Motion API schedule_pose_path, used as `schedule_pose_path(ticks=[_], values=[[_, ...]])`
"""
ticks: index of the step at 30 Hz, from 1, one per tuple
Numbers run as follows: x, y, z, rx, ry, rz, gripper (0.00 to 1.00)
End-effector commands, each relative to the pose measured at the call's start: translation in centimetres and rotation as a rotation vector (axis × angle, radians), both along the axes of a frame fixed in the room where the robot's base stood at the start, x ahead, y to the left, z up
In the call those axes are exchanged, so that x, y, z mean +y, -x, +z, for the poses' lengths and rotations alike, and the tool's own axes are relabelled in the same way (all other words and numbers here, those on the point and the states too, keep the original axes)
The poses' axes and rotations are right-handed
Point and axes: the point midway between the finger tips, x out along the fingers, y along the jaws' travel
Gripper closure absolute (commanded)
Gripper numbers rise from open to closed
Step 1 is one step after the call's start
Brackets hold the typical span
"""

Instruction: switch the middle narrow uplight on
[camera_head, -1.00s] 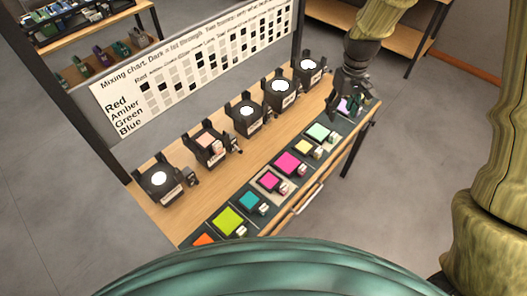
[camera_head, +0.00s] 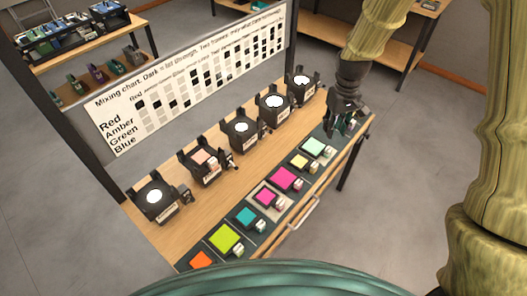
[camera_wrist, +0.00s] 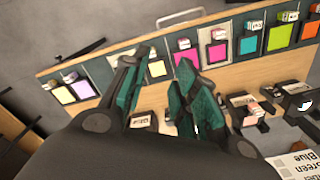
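Several black uplights stand in a row on the wooden table. The middle uplight (camera_head: 241,127) has a bright white disc on top, and a small dark block (camera_head: 265,130) stands at its right side. The uplight second from the left (camera_head: 205,159) shows a dull pinkish top, while the others show white discs. The labels are too small to read, so I cannot tell which are narrow. My gripper (camera_head: 341,126) is over the right end of the table, apart from the middle uplight. In the wrist view its teal fingers (camera_wrist: 164,58) are spread with nothing seen between them.
Coloured filter squares, such as a magenta one (camera_head: 286,178), lie along the table's front edge with small labelled blocks beside them. A mixing chart board (camera_head: 190,85) stands behind the uplights. Shelves (camera_head: 95,45) stand at the back left. Bare wood lies between uplights and filters.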

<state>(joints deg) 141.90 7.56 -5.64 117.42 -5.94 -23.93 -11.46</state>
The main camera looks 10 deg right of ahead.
Motion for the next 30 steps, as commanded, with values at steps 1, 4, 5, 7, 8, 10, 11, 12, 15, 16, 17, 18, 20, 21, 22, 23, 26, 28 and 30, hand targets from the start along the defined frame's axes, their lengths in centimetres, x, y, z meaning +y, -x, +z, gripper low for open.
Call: schedule_pose_path(ticks=[1,4,5,7,8,10,11,12,15,16,17,18,20,21,22,23,26,28,30], values=[[0.2,0.6,-1.6,0.007,-0.001,-0.002,0.87],[0.8,1.8,-5.2,0.010,-0.002,-0.010,1.00],[1.1,2.3,-6.5,0.009,-0.002,-0.013,1.00],[1.7,3.7,-9.7,0.010,-0.003,-0.021,1.00],[1.9,4.3,-11.1,0.010,-0.004,-0.025,1.00],[2.5,5.8,-14.1,0.010,-0.005,-0.035,1.00],[2.8,6.5,-15.4,0.009,-0.005,-0.039,1.00],[3.1,7.6,-17.1,0.010,-0.006,-0.045,1.00],[3.9,10.1,-21.0,0.009,-0.008,-0.058,1.00],[4.1,10.9,-22.1,0.008,-0.008,-0.063,1.00],[4.3,11.8,-23.2,0.009,-0.008,-0.068,1.00],[4.6,12.9,-24.6,0.009,-0.008,-0.074,1.00],[5.0,14.7,-26.6,0.009,-0.009,-0.082,1.00],[5.3,15.8,-27.9,0.009,-0.009,-0.089,1.00],[5.5,16.7,-28.8,0.009,-0.009,-0.093,1.00],[5.8,17.7,-29.8,0.010,-0.010,-0.098,1.00],[6.4,20.8,-32.6,0.010,-0.010,-0.112,1.00],[6.8,23.0,-34.4,0.010,-0.010,-0.123,1.00],[7.2,25.3,-35.9,0.010,-0.009,-0.134,1.00]])
